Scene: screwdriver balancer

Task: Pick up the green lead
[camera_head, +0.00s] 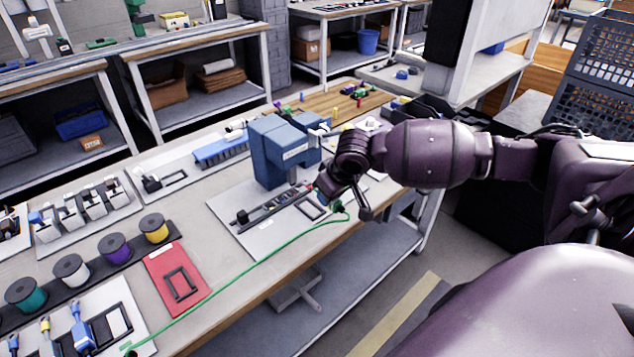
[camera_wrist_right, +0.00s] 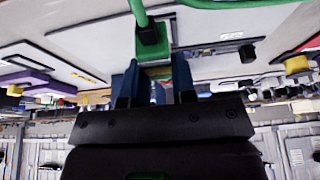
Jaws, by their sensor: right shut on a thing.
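The green lead (camera_head: 289,241) runs as a thin cable from my right gripper down along the bench's front edge to the lower left. My right gripper (camera_head: 338,204) is at the bench's front edge, in front of the blue machine (camera_head: 272,152). In the right wrist view, the green plug end of the lead (camera_wrist_right: 152,42) sits between the two blue fingers (camera_wrist_right: 156,72), which are shut on it. The green cable also crosses the top of that view. My left gripper is in neither view.
A grey plate with a dark rail (camera_head: 240,235) lies below the blue machine. Several spools (camera_head: 115,247), a red mat (camera_head: 160,268) and plates with small fixtures fill the bench to the left. Open floor lies in front.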

